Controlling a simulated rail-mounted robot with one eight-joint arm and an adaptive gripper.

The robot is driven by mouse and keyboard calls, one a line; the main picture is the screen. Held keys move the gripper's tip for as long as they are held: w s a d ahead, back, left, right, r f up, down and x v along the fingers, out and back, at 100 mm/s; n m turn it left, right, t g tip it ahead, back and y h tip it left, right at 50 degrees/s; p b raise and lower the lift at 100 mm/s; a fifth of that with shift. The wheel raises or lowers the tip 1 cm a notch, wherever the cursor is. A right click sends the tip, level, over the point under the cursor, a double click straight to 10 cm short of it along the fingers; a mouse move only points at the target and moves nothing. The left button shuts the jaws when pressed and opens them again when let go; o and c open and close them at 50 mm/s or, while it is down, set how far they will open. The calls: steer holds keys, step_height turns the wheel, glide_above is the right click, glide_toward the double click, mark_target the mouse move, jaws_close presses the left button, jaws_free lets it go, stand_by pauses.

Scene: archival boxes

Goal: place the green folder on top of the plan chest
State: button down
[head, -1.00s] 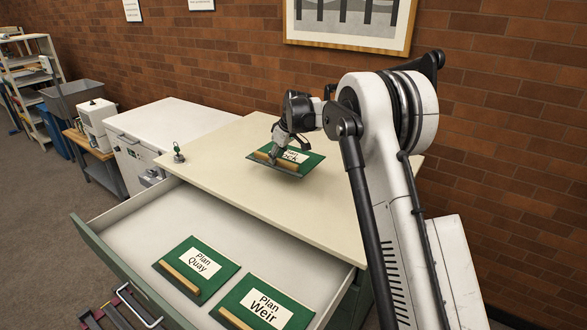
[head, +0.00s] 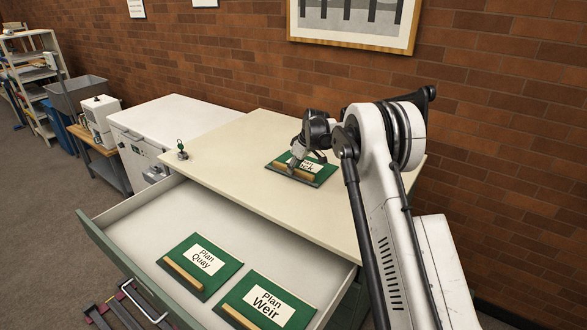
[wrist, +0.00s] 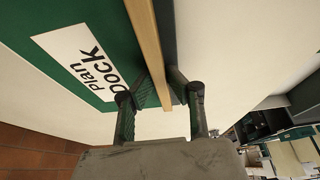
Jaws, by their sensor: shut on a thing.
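My gripper (head: 292,168) is shut on the wooden edge strip of a green folder (head: 316,178) with a white label. The label reads "Plan Dock" in the wrist view, where the folder (wrist: 45,80) spreads to the left and the fingers (wrist: 165,92) pinch the strip from both sides. The folder is roughly level over the rear right part of the plan chest's cream top (head: 235,160). It lies on or very close to the top; I cannot tell if it touches. Part of its label is hidden by my gripper.
The chest's drawer (head: 140,235) is pulled out, with green folders "Plan Quay" (head: 203,262) and "Plan Weir" (head: 266,303) in it. A white cabinet (head: 175,120) adjoins the left. The middle of the top is clear.

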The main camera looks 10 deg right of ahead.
steer(key=c, duration=1.7)
jaws_free()
